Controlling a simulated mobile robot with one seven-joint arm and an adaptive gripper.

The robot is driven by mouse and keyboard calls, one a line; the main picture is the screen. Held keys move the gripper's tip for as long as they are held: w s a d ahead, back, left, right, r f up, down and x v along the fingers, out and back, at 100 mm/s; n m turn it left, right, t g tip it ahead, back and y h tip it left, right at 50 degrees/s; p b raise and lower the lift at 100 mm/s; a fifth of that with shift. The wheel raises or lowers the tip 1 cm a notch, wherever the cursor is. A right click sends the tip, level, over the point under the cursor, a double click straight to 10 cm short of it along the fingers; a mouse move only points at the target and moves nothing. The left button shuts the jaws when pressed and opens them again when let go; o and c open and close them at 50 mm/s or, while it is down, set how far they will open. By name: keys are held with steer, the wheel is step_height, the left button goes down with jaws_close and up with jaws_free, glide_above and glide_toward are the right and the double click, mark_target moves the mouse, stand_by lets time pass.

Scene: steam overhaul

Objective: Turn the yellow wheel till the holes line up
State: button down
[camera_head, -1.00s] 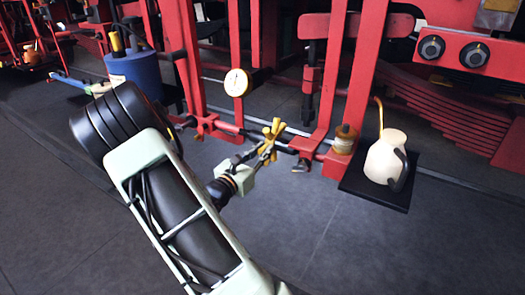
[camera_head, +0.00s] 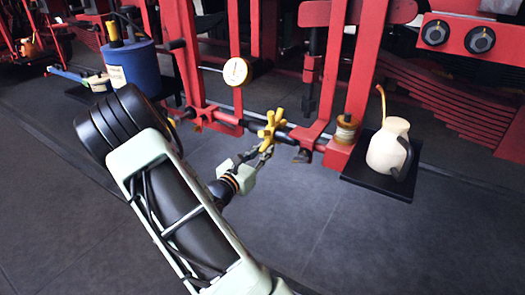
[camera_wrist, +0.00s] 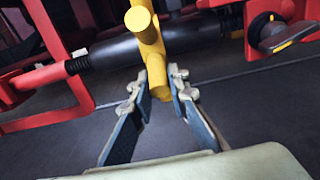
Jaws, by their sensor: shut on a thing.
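The yellow wheel (camera_head: 270,127) has thick round spokes and sits on a dark horizontal shaft between red uprights. It shows large at the top of the wrist view (camera_wrist: 145,27). My gripper (camera_head: 262,150) reaches it from below and in front. In the wrist view, my gripper's two fingers (camera_wrist: 160,88) are closed around the lower yellow spoke, one on each side. The holes are not distinguishable in either view.
A white jug (camera_head: 388,145) with a yellow spout stands on a black tray (camera_head: 372,182) at the right. A round gauge (camera_head: 236,72) is above left of the wheel. A blue container (camera_head: 132,67) stands at the left. The floor in front is clear.

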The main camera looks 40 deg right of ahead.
steer(key=shift+d+f, duration=0.1)
steer(key=shift+f, duration=0.15)
steer(key=shift+w+d+f+b, duration=0.15)
steer(key=shift+d+f+b, duration=0.15)
steer(key=shift+f+b, duration=0.1)
steer(key=shift+d+f, duration=0.1)
steer(key=shift+f, duration=0.05)
steer(key=c, duration=1.8)
jaws_free()
steer(key=p+v, duration=0.1)
steer(key=v, duration=0.5)
steer(key=shift+w, duration=0.1)
